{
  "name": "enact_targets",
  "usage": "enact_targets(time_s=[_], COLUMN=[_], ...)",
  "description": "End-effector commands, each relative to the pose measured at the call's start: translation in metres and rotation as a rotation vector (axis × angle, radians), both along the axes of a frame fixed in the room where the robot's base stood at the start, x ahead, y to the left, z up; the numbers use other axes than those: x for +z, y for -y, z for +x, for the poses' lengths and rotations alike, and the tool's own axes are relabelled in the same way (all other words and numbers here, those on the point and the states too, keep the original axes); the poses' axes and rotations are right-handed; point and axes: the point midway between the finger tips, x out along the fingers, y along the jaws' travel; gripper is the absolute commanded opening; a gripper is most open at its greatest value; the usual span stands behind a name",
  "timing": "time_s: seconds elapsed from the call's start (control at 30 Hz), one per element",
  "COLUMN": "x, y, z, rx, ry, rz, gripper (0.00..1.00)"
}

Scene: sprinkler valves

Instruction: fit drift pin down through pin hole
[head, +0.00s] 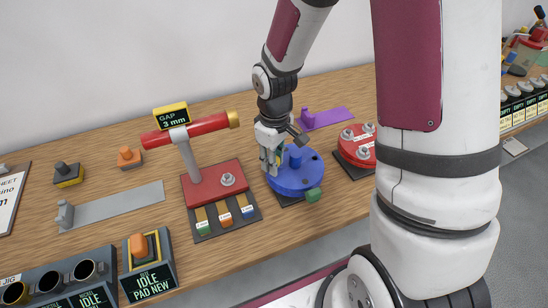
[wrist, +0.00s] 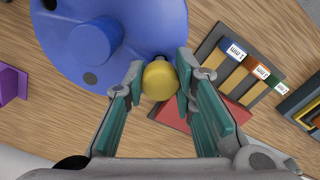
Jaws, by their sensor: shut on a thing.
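My gripper (head: 270,155) is over the near left edge of the blue round fixture (head: 297,179), which has a raised blue boss in its middle. In the wrist view, its two teal-padded fingers are shut on a yellow round-ended piece (wrist: 160,80), apparently the drift pin's head. The pin's shank is hidden below it. The blue fixture (wrist: 125,80) fills the upper left of the wrist view, with the yellow head at its rim. A dark round spot, perhaps a hole, shows on the fixture's face. I cannot tell whether the pin is in a hole.
A red stand (head: 214,182) with a red horizontal cylinder and a "GAP 3 mm" sign stands to the left. Coloured gauge strips (head: 225,214) lie in front of it. A red fixture (head: 356,148) and purple piece (head: 328,117) are beyond. Free wood lies at front right.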

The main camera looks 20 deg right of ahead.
Motion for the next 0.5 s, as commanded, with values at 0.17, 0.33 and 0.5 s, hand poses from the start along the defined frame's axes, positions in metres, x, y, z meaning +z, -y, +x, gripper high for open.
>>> enact_targets(time_s=[0.17, 0.33, 0.5], x=[-0.005, -0.009, -0.012], y=[0.000, 0.000, 0.000], z=[0.000, 0.000, 0.000], rx=[0.000, 0.001, 0.001], ry=[-0.001, -0.002, -0.002], rz=[-0.001, 0.000, 0.000], gripper=[0.00, 0.00, 0.00])
